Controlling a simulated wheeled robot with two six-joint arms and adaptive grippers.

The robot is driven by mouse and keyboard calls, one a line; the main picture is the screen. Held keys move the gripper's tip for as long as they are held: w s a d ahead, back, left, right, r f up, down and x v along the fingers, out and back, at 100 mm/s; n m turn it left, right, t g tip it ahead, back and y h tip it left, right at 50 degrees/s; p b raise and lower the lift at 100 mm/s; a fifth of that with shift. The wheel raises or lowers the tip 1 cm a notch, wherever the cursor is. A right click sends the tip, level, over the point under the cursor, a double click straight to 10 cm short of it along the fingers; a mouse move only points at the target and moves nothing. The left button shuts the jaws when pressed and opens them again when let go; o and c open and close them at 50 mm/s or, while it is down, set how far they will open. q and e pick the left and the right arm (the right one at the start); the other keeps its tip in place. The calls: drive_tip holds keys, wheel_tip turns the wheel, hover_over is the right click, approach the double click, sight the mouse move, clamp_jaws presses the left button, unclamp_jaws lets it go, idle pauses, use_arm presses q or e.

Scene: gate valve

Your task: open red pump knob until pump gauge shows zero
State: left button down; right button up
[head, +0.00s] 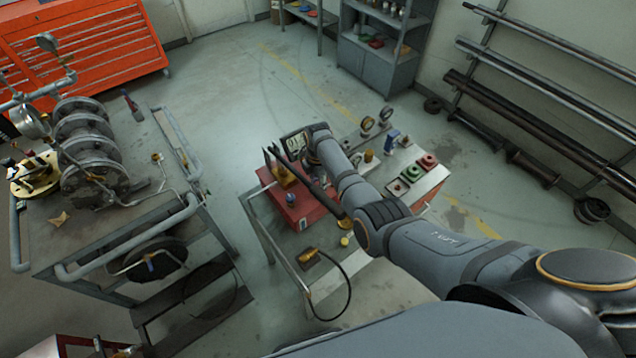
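The red pump box (312,207) sits on a small metal table, with brass fittings (283,177) and a blue cap (291,198) on it. A long dark bar (318,189) slants over the box. A small pale dial (295,145), possibly the pump gauge, stands behind the box; its reading is too small to make out. I cannot pick out the red knob. My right arm reaches in from the lower right, its wrist above the box's back right side. My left gripper is out of view.
A panel with a red button (427,162) and a green button (411,173) is right of the pump. Pipe racks line the right wall.

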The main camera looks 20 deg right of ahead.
drive_tip(key=shift+n, duration=0.3)
drive_tip(key=o, duration=1.1)
drive_tip(key=shift+o, duration=0.2)
wheel_tip(320, 180, up, 12)
